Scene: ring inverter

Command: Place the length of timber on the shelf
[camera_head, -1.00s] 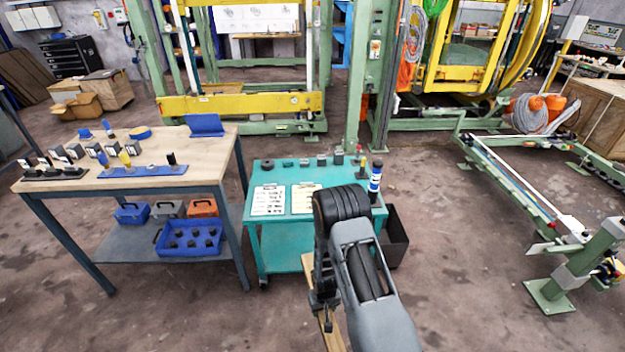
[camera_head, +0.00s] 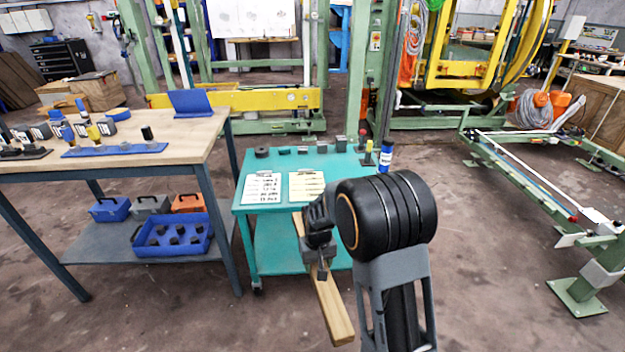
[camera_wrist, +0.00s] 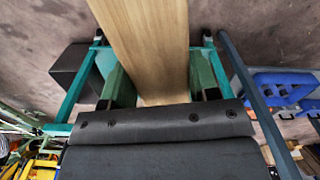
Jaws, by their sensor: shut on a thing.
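A length of pale timber (camera_head: 336,305) is held in my gripper (camera_head: 321,262), which is shut on it. The timber slants down toward the front of the head view, in front of the teal trolley. It also fills the upper middle of the wrist view (camera_wrist: 152,45). The teal trolley has a lower shelf (camera_head: 278,258), partly hidden behind the timber and my arm. The workbench on the left also has a grey lower shelf (camera_head: 105,242). The timber appears clear of both shelves. I cannot tell which shelf is meant.
The bench shelf holds a blue tray (camera_head: 172,236) and small toolboxes. Green framework (camera_head: 590,272) stands at the right. Floor is open in the foreground.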

